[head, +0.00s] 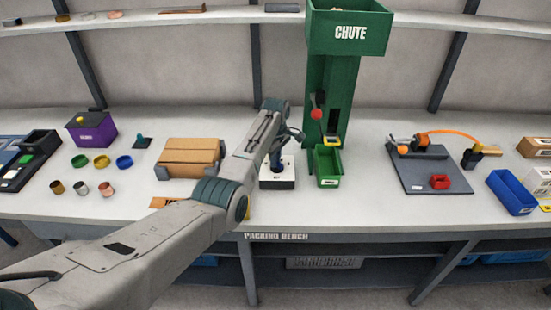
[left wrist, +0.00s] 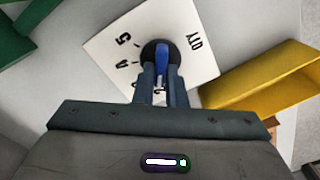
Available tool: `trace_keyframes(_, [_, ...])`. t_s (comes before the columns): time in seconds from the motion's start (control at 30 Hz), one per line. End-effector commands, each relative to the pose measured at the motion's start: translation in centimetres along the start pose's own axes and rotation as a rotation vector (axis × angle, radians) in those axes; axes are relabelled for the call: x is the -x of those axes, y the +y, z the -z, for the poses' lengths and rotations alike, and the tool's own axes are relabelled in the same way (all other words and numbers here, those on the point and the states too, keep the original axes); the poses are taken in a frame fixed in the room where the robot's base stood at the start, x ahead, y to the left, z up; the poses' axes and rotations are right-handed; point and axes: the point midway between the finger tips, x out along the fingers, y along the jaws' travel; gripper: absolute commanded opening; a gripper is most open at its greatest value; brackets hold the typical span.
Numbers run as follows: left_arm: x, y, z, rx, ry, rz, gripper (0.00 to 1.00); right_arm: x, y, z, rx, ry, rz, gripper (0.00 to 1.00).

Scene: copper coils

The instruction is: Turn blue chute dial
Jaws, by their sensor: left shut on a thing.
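The blue chute dial (left wrist: 162,52) shows in the left wrist view as a blue bar on a round black base. It sits on a white plate (left wrist: 110,45) marked QTY with numbers and tick marks. My left gripper (left wrist: 162,72) is shut on the blue bar, one finger on each side. In the head view my left gripper (head: 278,160) reaches down over the white dial box (head: 277,183), which stands left of the green chute (head: 349,35). The gripper mostly hides the dial there. The pointed number is hard to read. My right gripper is not in view.
A green bin (head: 327,180) stands under the chute, close right of the dial box. Cardboard boxes (head: 190,152) lie to the left. A grey board (head: 432,175) with a red block and an orange arc is farther right. A blue bin (head: 512,195) stands near the right edge.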

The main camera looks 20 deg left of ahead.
Motion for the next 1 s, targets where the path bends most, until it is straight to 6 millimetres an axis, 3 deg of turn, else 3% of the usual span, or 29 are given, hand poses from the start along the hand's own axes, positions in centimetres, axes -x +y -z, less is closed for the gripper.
trace_keyframes(1.0, [0.1, 0.6, -0.2, -0.911, 0.000, 0.000, 0.00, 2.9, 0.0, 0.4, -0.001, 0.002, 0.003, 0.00])
